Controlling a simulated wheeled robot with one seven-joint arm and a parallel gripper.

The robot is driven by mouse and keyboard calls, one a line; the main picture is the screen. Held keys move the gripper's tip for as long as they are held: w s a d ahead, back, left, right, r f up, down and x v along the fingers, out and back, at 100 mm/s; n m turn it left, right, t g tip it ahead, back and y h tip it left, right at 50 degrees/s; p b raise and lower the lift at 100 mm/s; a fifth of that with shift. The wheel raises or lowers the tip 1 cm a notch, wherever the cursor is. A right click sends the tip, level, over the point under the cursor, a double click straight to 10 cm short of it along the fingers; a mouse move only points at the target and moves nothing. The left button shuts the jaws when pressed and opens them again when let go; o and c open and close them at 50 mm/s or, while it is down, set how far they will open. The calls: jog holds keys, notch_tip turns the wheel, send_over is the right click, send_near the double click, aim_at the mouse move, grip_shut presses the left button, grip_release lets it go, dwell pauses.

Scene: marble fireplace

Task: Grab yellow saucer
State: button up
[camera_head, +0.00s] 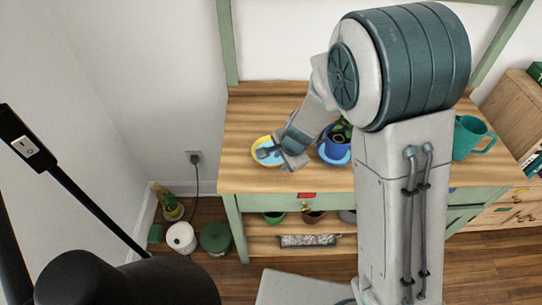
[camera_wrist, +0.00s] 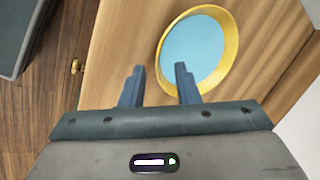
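The yellow saucer (camera_head: 256,159) with a light blue inside lies on the wooden table (camera_head: 250,110), near its left front edge. It also shows large in the wrist view (camera_wrist: 233,50), right of centre. My gripper (camera_wrist: 160,69) is open with nothing between its fingers. In the wrist view the left finger is over bare wood and the right finger overlaps the saucer's blue inside, so the near rim lies between them in the picture. In the head view my gripper (camera_head: 277,150) covers the saucer's right part. I cannot tell its height above the rim.
A blue pot (camera_head: 336,148) with a plant stands on a blue saucer just right of my gripper. A teal jug (camera_head: 468,138) stands farther right. Bare tabletop lies behind the yellow saucer. Pots sit on the lower shelf (camera_head: 262,245).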

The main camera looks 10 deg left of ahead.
jog(key=shift+x, duration=0.85)
grip_shut()
jog(key=shift+r, duration=0.1)
